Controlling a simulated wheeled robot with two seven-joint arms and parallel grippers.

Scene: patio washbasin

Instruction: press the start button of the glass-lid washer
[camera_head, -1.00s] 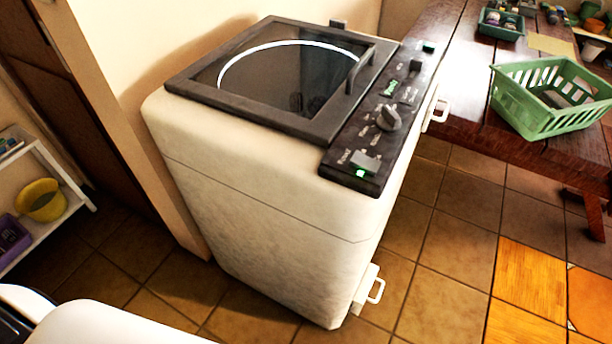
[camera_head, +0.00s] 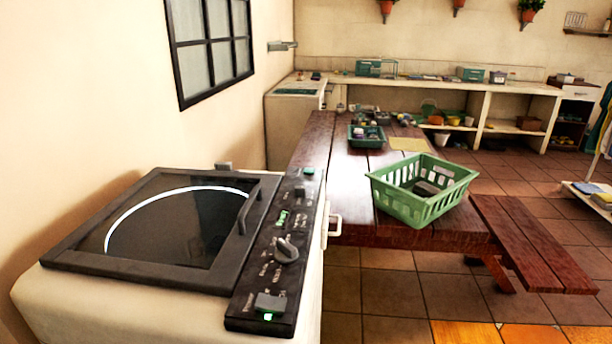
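The glass-lid washer (camera_head: 150,283) stands at the lower left, close in front of me, against the wall. Its dark-framed glass lid (camera_head: 165,225) is shut, with a handle (camera_head: 248,208) on its right side. The dark control panel (camera_head: 252,310) runs along the right edge of the top. It carries a knob (camera_head: 287,250), small green displays, a rectangular button (camera_head: 270,302) at the near end with a lit green light beside it, and another green-marked button (camera_head: 308,172) at the far end. The labels are too small to read. Neither gripper is in view.
A wooden picnic table (camera_head: 345,190) with a green basket (camera_head: 420,190) and a small tray (camera_head: 366,137) stands right of the washer. Its bench (camera_head: 530,245) extends right. Behind are a white machine (camera_head: 290,120) and a long counter (camera_head: 450,84). Tiled floor (camera_head: 390,290) is open at the lower right.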

